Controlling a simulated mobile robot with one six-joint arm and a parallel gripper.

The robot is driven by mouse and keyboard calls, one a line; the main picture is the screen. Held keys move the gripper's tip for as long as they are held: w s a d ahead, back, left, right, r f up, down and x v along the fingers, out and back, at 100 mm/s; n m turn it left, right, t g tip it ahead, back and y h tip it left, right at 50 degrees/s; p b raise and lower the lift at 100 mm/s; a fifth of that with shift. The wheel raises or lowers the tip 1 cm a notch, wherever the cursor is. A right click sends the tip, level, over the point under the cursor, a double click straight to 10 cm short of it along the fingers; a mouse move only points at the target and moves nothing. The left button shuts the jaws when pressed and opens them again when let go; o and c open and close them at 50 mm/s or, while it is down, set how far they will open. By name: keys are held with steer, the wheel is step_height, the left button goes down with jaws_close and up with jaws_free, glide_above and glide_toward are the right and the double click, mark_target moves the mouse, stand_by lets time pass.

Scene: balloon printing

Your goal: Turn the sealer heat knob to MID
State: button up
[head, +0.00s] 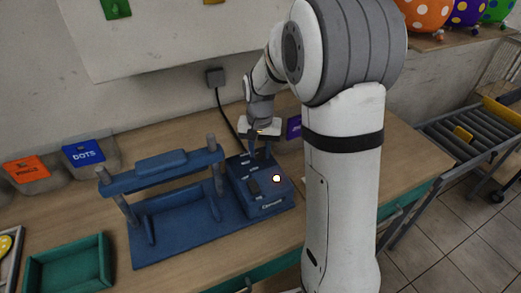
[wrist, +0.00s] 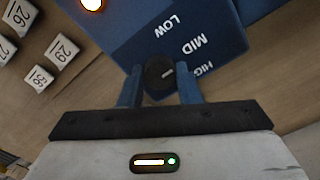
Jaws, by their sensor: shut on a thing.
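The blue sealer control box (head: 268,200) stands on the sealer's blue base on the bench, with a lit round lamp on top. In the wrist view the round dark heat knob (wrist: 159,70) sits on the blue panel (wrist: 195,20), beside the printed words LOW, MID and HIGH. In the head view my gripper (head: 262,146) is over the box's back part, hiding the knob.
The sealer's blue press frame (head: 165,170) stands just left of the box. A green tray (head: 70,268) is at the front left. Bins marked DOTS (head: 88,155) and orange (head: 30,172) line the wall. Small numbered blocks (wrist: 62,50) lie near the panel.

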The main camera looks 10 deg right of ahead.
mark_target(260, 152)
steer(key=shift+r, duration=0.1)
stand_by(0.3)
steer(key=o, duration=1)
steer(key=shift+c, duration=0.2)
step_height(260, 152, up, 8)
steer(key=shift+f, duration=0.1)
